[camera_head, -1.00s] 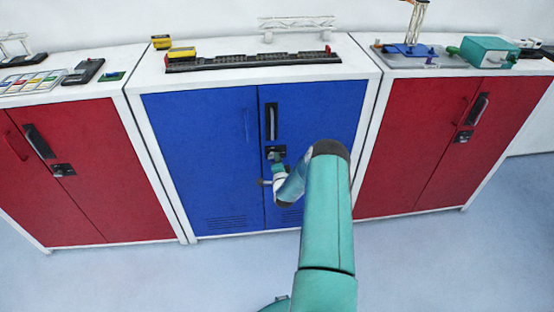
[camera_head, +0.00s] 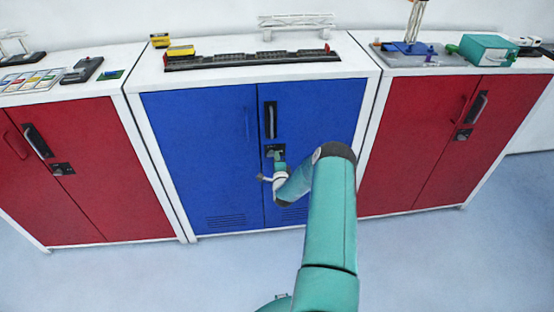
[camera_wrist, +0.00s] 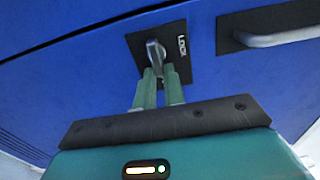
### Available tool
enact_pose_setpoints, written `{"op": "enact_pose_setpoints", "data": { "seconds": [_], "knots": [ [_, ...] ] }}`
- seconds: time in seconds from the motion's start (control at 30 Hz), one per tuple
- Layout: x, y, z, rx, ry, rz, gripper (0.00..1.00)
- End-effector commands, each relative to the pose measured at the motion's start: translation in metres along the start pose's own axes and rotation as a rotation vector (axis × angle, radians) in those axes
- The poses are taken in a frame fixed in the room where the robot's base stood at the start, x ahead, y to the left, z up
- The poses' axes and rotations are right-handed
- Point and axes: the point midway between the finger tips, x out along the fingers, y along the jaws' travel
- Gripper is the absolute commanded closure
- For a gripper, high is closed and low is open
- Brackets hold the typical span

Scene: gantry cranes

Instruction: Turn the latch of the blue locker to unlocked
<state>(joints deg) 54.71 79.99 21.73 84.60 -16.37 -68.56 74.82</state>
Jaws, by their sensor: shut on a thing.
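The blue locker (camera_head: 205,150) stands in the middle, its two doors closed. Its latch is a small metal knob on a black plate (camera_head: 269,149) below the black handle (camera_head: 270,119) on the right door. In the wrist view the latch knob (camera_wrist: 154,52) sits on the black plate (camera_wrist: 176,68), which carries the word LOCK beside the knob. My gripper (camera_wrist: 157,73) is shut on the latch knob, its two green fingers on either side. In the head view my gripper (camera_head: 279,157) is small at the plate and partly hides the latch.
Red lockers stand at the left (camera_head: 85,170) and right (camera_head: 430,140). Model track (camera_head: 250,60) and yellow blocks (camera_head: 180,50) lie on the blue locker's top. The floor in front is clear.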

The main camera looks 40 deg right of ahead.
Motion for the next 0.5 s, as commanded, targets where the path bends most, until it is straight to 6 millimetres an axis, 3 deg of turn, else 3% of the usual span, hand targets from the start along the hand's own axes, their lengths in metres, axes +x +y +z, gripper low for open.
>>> {"op": "enact_pose_setpoints", "data": {
  "seconds": [0.03, 0.13, 0.5],
  "knots": [
    [0.0002, -0.0002, 0.0013, 0.001, -0.002, 0.0, 0.87],
    [0.0002, -0.0002, 0.0011, 0.001, -0.001, 0.0, 0.68],
    [-0.0039, 0.0002, 0.0004, 0.0, -0.001, 0.001, 0.67]
  ]
}}
